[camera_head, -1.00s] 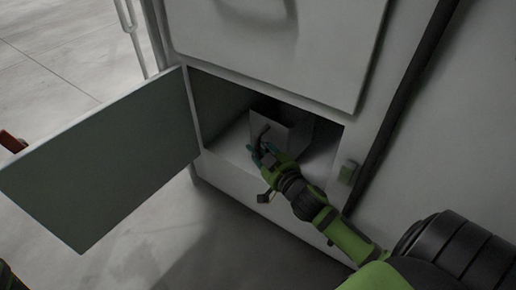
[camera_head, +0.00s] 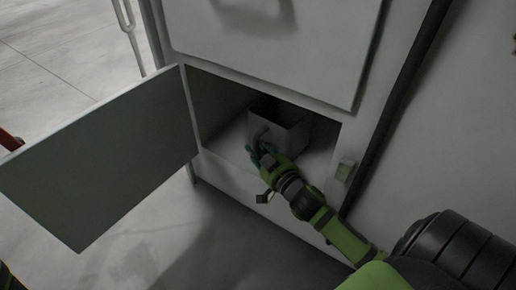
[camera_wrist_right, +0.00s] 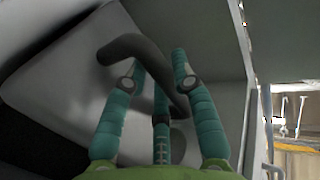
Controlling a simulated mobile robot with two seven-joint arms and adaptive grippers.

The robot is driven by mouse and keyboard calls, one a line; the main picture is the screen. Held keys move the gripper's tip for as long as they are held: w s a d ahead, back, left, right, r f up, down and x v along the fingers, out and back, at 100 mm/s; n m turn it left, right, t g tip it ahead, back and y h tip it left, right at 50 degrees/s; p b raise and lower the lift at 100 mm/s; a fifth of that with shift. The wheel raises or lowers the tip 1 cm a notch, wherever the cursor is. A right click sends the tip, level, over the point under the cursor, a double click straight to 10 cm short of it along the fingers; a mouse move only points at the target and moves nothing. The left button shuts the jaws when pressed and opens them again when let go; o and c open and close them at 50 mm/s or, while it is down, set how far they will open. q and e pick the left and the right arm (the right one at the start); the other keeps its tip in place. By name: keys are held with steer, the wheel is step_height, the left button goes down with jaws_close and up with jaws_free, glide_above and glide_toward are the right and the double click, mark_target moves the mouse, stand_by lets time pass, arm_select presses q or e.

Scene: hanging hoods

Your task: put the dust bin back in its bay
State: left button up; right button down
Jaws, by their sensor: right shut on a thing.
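The dust bin (camera_head: 292,137) is a grey open-topped box. It stands inside the open bay (camera_head: 228,134) low in the white cabinet, resting on or just above the bay floor; I cannot tell which. My right gripper (camera_head: 262,152) is at the bin's front, shut on its handle. In the right wrist view the dark bent handle (camera_wrist_right: 133,46) passes between the teal fingers of the gripper (camera_wrist_right: 160,75), and the pale bin wall (camera_wrist_right: 62,88) fills the left. The fingers hide part of the handle.
The bay's door (camera_head: 105,155) is swung wide open to the left. A closed panel (camera_head: 270,40) is above the bay. A small latch block (camera_head: 346,170) sits on the frame right of the opening. The floor (camera_head: 190,245) in front is clear.

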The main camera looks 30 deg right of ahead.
steer(key=shift+f, duration=0.15)
steer(key=c, duration=0.9)
jaws_free()
steer(key=shift+c, duration=0.2)
steer(key=shift+f, duration=0.2)
steer(key=shift+s, duration=0.6)
steer(key=s+r, duration=0.1)
steer(key=s, duration=0.9)
steer(key=shift+s+a+r, duration=0.25)
steer(key=shift+s+r, duration=0.15)
